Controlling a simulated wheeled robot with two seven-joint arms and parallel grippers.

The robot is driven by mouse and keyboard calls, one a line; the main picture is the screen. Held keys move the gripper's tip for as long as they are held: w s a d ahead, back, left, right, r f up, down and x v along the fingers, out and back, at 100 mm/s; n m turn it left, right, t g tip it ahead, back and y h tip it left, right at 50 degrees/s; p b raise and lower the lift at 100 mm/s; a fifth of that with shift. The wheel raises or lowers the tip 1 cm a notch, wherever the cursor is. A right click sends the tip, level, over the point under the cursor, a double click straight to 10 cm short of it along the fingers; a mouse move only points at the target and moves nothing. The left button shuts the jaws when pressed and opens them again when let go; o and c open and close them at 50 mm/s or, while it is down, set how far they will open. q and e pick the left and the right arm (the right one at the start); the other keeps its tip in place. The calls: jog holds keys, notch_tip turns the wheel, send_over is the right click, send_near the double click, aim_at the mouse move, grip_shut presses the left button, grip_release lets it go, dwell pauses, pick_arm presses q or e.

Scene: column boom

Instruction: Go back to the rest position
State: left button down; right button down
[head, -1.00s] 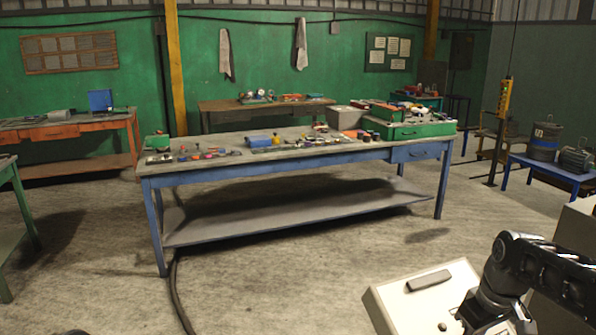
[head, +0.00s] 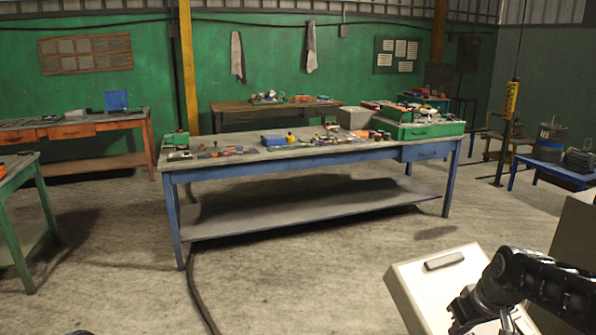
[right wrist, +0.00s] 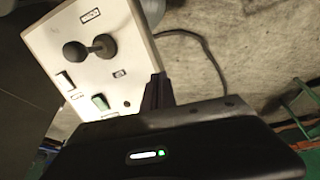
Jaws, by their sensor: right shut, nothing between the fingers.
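My right gripper (right wrist: 157,92) shows in the right wrist view as a dark finger pair, shut and empty, at the right edge of a pale control panel (right wrist: 120,68). I cannot tell how far apart they are. The panel carries a dark double-knobbed lever (right wrist: 90,49) and small switches. In the head view my black right arm comes in at the lower right, over the pale console (head: 418,275); its fingers do not show clearly there. My left gripper is not in view; only a small dark shape shows at the bottom left edge.
A long blue-framed workbench (head: 300,166) with tools and a green case (head: 425,131) stands ahead. A green-framed table (head: 22,185) is at the left, and a blue table (head: 560,172) with a drum at the right. Floor (head: 290,275) before the workbench is clear; a cable crosses it.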

jog(key=s+a+f+m+y, duration=0.1)
jog(key=a+f+m, duration=0.1)
jog(key=a+f, duration=0.75)
jog(key=s+a+f+m+y, duration=0.1)
jog(key=a+f, duration=0.6)
jog(key=f, duration=0.6)
jog(key=s+a+f+g, duration=0.1)
jog(key=s+a+f, duration=0.3)
jog(key=s, duration=0.4)
jog(key=s+a+f+g+y, duration=0.1)
jog(key=s+a+f, duration=0.3)
jog(key=s, duration=0.4)
jog(key=s+a+f+g, duration=0.1)
jog(key=s+a+f, duration=0.3)
jog(key=s+f, duration=0.2)
jog(key=shift+s+a+m+g+y, duration=0.15)
jog(key=shift+s+m+g+y, duration=0.2)
jog(key=shift+s, duration=0.85)
jog(key=shift+w, duration=0.1)
